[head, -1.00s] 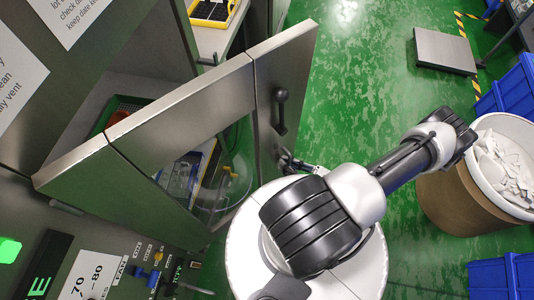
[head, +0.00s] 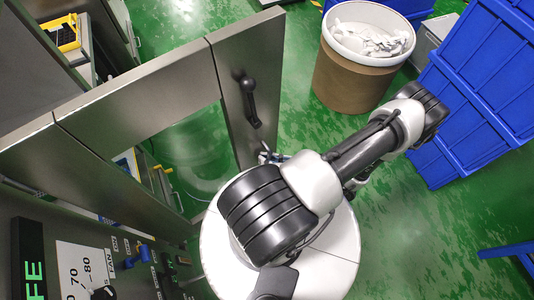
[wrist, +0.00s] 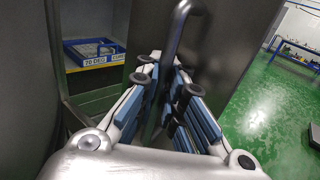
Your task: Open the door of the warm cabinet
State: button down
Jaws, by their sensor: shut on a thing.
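The warm cabinet's door (head: 150,85), a grey metal frame with a window, stands swung out from the cabinet front in the head view. Its dark bar handle (head: 249,100) is upright near the door's free edge. In the wrist view the handle (wrist: 181,28) rises between my fingers. My gripper (wrist: 165,85), with blue pads, is shut on the handle's lower part. In the head view my gripper (head: 272,156) is small and mostly hidden by my arm beside the door's free edge.
A drum (head: 355,75) with white pieces stands ahead, and blue crates (head: 470,85) stack at the right.

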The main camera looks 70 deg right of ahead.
jog(key=shift+s, duration=0.5)
jog(key=c, duration=2)
grip_release()
jog(key=shift+s+a, duration=0.1)
jog(key=s, duration=1.2)
jog(key=shift+w, duration=0.1)
